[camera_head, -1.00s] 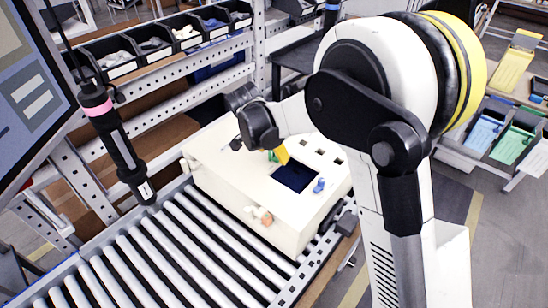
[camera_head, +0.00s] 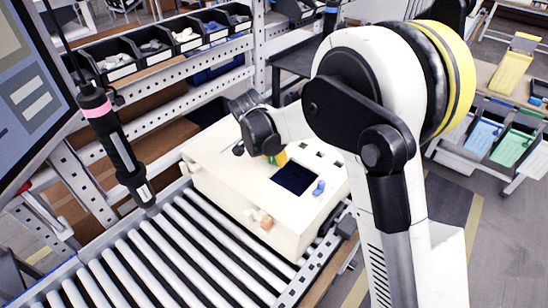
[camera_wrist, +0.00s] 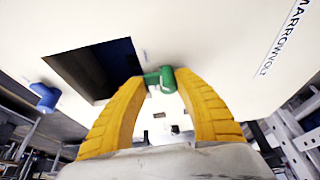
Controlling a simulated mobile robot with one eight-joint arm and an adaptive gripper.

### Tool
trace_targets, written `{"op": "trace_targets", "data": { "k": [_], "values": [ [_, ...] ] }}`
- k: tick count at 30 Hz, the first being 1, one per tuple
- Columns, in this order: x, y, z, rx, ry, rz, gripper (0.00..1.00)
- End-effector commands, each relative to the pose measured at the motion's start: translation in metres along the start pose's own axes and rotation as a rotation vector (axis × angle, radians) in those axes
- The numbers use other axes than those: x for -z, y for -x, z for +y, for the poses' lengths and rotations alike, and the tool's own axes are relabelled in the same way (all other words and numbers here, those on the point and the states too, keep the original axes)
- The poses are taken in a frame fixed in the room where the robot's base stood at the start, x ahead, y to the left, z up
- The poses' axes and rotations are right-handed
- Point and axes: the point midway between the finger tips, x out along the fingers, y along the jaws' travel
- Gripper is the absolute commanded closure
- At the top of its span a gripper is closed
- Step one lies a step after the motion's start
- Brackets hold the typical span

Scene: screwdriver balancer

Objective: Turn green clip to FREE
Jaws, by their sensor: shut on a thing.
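The green clip (camera_wrist: 167,80) sits on the face of the white box (camera_wrist: 215,35), beside the dark square opening (camera_wrist: 85,75) in the wrist view. My gripper (camera_wrist: 160,79) has its two yellow fingers closed about the clip, one on each side, and is shut on it. In the head view my gripper (camera_head: 281,159) is low over the box top, and the clip is mostly hidden by it. I cannot read any FREE mark near the clip.
A blue clip (camera_wrist: 44,97) stands on the far side of the opening. The box rests on a roller conveyor (camera_head: 190,250). A hanging screwdriver (camera_head: 115,145) is to the left, and shelves with black bins (camera_head: 155,50) are behind.

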Motion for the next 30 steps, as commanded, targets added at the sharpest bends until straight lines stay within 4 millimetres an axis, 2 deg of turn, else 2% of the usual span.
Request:
{"op": "trace_targets", "data": {
  "k": [11,30],
  "values": [
    [0.0016,-0.0016,0.0008,0.074,0.178,-0.001,0.93],
    [0.0072,-0.0040,-0.0023,0.306,0.733,-0.001,0.93]
  ]
}}
